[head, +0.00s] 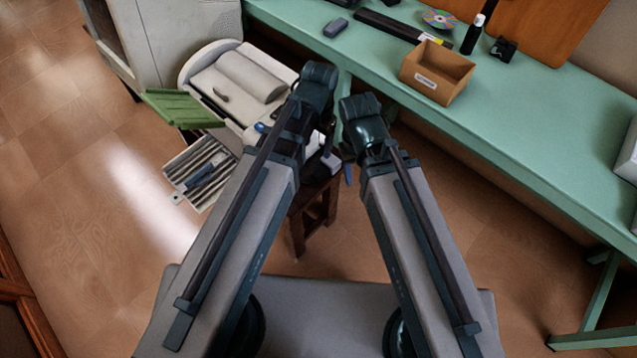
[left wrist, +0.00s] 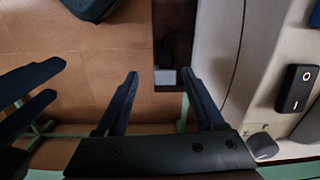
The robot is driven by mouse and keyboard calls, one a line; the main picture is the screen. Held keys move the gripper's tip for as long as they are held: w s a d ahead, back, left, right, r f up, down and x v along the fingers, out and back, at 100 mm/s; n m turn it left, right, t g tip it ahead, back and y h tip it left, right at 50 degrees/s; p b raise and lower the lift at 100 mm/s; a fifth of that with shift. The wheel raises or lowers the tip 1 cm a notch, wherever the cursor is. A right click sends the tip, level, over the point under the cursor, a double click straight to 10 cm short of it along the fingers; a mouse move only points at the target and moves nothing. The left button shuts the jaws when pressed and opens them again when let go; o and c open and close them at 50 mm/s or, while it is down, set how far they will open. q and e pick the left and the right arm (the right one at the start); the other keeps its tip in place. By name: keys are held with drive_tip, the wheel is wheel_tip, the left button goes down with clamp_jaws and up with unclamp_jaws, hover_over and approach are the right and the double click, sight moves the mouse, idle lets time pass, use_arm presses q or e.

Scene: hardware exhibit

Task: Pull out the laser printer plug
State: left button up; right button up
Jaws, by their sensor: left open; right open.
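In the left wrist view, my left gripper (left wrist: 160,73) is open, with one dark finger on each side of a small grey block (left wrist: 165,78), possibly the plug. The block lies between the fingertips at the end of a dark brown strip; I cannot tell whether the fingers touch it. The laser printer (head: 235,85) stands opened at left in the head view; its pale side (left wrist: 265,50) with a black switch (left wrist: 297,88) fills the right of the wrist view. My right gripper (left wrist: 56,78) is open and empty to the left. In the head view my arms hide most of the fingers.
A small dark wooden stool (head: 300,215) stands below my grippers. A green workbench (head: 530,130) runs behind, with an open cardboard box (head: 437,72) on it. A slotted grey tray (head: 190,165) sticks out in front of the printer. The floor at left is clear.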

use_arm(q)
drive_tip(key=m+b, duration=0.1)
drive_tip(key=b, duration=0.2)
hover_over(318, 173)
wheel_tip(318, 173, down, 5)
drive_tip(key=shift+w+r, duration=0.1)
drive_tip(key=shift+w, duration=0.05)
use_arm(e)
wheel_tip(318, 173, down, 5)
drive_tip(key=shift+r, duration=0.1)
use_arm(q)
wheel_tip(318, 173, down, 14)
drive_tip(key=b, duration=1.3)
drive_tip(key=shift+b, duration=0.4)
use_arm(e)
wheel_tip(318, 173, down, 14)
use_arm(q)
drive_tip(key=shift+r, duration=0.1)
use_arm(e)
drive_tip(key=shift+r, duration=0.15)
use_arm(q)
clamp_jaws()
